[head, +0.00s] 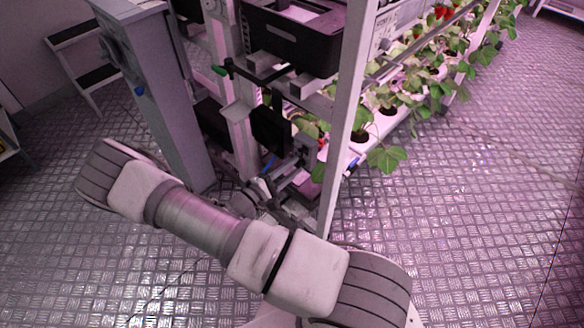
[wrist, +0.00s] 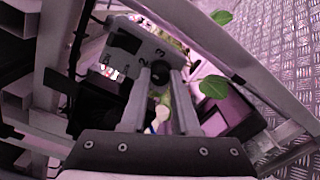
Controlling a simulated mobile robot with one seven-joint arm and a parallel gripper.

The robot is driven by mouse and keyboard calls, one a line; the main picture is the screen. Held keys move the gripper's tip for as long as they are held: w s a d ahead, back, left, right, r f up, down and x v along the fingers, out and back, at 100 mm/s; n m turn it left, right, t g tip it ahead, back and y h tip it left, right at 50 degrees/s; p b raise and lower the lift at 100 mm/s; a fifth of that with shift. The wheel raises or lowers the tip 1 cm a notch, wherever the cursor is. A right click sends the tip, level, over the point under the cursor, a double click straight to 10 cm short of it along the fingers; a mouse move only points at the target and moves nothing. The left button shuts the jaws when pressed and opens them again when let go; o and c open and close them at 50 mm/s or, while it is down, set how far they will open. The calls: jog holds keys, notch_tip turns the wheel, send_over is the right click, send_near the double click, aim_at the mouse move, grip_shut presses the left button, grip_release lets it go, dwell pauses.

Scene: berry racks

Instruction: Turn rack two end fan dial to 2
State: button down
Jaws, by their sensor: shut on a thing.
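In the wrist view a pale fan control plate (wrist: 130,42) with dark printed digits, among them a 2 and a 3, faces my gripper (wrist: 160,76). The round dark dial (wrist: 159,76) sits between the two fingertips, and the fingers are shut on it. The dial's pointer is hidden, so I cannot tell its setting. In the head view my gripper (head: 268,192) reaches low in at the rack's end, and the dial cannot be made out there.
The rack's white upright (head: 347,115) stands close to my arm. A black crate (head: 295,38) sits above, and strawberry plants (head: 388,157) line the rack to the right. A grey cabinet (head: 155,90) stands at left. The metal floor at right is open.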

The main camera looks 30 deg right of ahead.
jog(key=c, duration=0.7)
grip_release()
jog(key=shift+o, duration=0.2)
jog(key=shift+a, duration=0.1)
jog(key=p+v, duration=0.2)
jog(key=v, duration=1.5)
jog(key=shift+s+a, duration=0.1)
